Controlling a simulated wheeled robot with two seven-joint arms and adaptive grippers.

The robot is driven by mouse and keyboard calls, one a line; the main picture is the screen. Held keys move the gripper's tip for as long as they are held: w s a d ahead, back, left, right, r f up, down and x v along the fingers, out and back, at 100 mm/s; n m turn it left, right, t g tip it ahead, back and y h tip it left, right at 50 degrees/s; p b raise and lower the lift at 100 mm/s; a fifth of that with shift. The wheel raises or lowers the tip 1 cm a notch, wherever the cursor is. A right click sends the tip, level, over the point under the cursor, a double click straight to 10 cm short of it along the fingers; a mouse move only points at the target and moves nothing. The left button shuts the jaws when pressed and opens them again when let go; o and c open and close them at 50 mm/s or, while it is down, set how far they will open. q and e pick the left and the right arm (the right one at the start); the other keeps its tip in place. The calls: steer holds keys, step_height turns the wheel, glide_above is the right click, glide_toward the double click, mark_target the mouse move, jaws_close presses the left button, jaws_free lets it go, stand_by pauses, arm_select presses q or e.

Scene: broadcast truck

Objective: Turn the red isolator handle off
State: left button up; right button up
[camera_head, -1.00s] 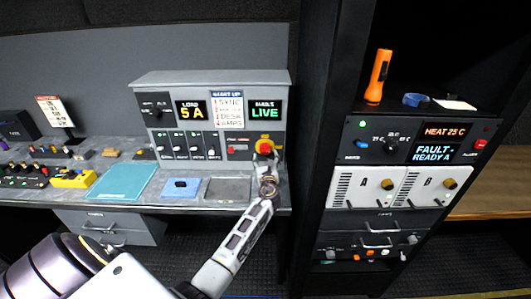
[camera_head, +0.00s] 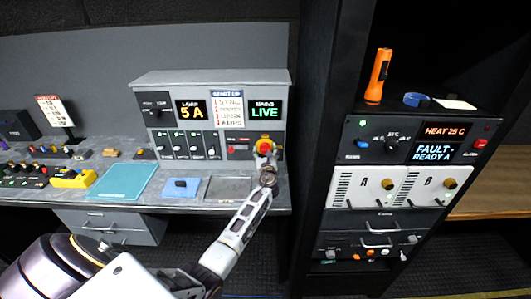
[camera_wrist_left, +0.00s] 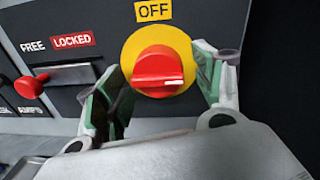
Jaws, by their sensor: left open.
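The red isolator handle (camera_wrist_left: 158,72) sits on a round yellow plate (camera_wrist_left: 186,43) with an OFF label (camera_wrist_left: 153,11) above it. Its white mark lies about level, pointing right in the wrist view. In the head view the handle (camera_head: 264,146) is at the right end of the desk panel, partly hidden by my gripper. My left gripper (camera_wrist_left: 160,88) is open, with one finger on each side of the handle; contact is not clear. The left gripper also shows in the head view (camera_head: 267,166). The mains display (camera_head: 265,111) reads LIVE. My right gripper is out of view.
A red lever knob (camera_wrist_left: 29,87) beside FREE and LOCKED labels is left of the handle. The load display (camera_head: 191,110) reads 5 A. A tall equipment rack (camera_head: 345,190) stands close on the right. A blue object (camera_head: 180,188) lies on the desk.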

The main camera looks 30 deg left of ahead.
arm_select(q)
steer(key=shift+c, duration=0.2)
steer(key=c, duration=1)
steer(key=shift+o, duration=0.2)
